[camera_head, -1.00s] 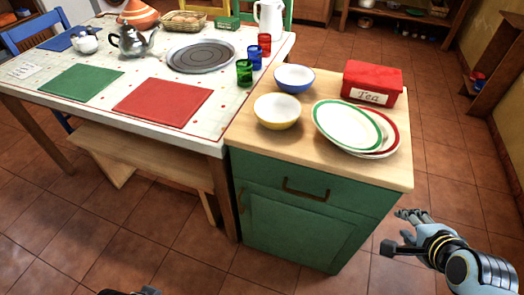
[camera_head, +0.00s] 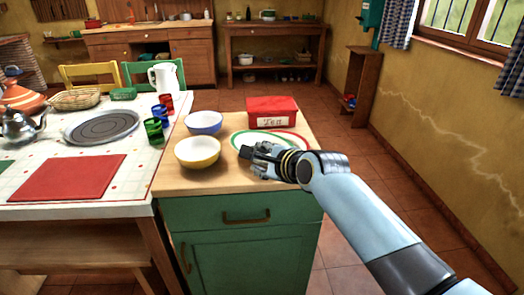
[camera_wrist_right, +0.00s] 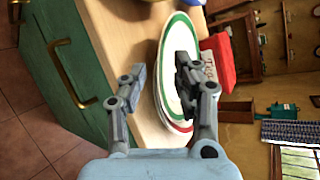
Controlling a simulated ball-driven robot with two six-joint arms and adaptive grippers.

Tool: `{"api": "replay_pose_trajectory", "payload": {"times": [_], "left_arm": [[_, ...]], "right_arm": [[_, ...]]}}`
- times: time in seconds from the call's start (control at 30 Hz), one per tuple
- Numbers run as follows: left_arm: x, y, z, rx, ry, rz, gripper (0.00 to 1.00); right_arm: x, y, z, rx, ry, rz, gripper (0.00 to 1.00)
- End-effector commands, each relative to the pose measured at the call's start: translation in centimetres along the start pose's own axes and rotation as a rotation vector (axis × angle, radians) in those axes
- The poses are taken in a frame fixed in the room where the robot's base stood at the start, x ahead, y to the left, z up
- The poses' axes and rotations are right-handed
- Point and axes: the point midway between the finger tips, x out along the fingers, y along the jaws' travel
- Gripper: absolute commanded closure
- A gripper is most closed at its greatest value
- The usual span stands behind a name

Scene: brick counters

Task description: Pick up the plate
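A white plate with a green rim (camera_head: 280,138) lies on a red-rimmed plate on the green cabinet's wooden top. The green-rimmed plate (camera_wrist_right: 178,38) and the red-rimmed plate (camera_wrist_right: 181,129) also show in the right wrist view. My right gripper (camera_head: 256,150) is over the near left part of the plates and hides some of them. In the right wrist view its fingers (camera_wrist_right: 160,73) are spread apart, with the plate's edge appearing between them. I cannot tell whether they touch it. My left gripper is not in view.
A red tea box (camera_head: 272,112) stands behind the plates. A yellow bowl (camera_head: 198,152) and a blue bowl (camera_head: 204,122) stand to the left. The set table (camera_head: 130,180) adjoins the cabinet (camera_head: 240,240) on the left. Open floor lies to the right.

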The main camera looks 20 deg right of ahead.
Motion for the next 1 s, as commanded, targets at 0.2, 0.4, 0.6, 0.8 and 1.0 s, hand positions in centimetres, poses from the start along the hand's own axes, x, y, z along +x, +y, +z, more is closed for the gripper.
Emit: {"api": "replay_pose_trajectory", "payload": {"times": [0.2,0.4,0.6,0.8,1.0], "left_arm": [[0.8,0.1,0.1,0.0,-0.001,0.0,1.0],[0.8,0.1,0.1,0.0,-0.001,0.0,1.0],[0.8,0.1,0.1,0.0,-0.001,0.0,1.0],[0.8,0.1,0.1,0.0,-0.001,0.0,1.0],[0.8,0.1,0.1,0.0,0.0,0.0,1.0]], "right_arm": [[3.2,-0.1,-0.1,-0.001,0.0,-0.001,0.69],[3.5,-0.1,-0.1,-0.001,0.0,-0.001,0.69],[3.5,-0.1,-0.1,-0.001,0.0,-0.001,0.86],[3.5,-0.1,-0.1,-0.001,0.0,0.0,1.0],[3.5,-0.1,-0.1,-0.001,0.0,0.0,1.0]]}}
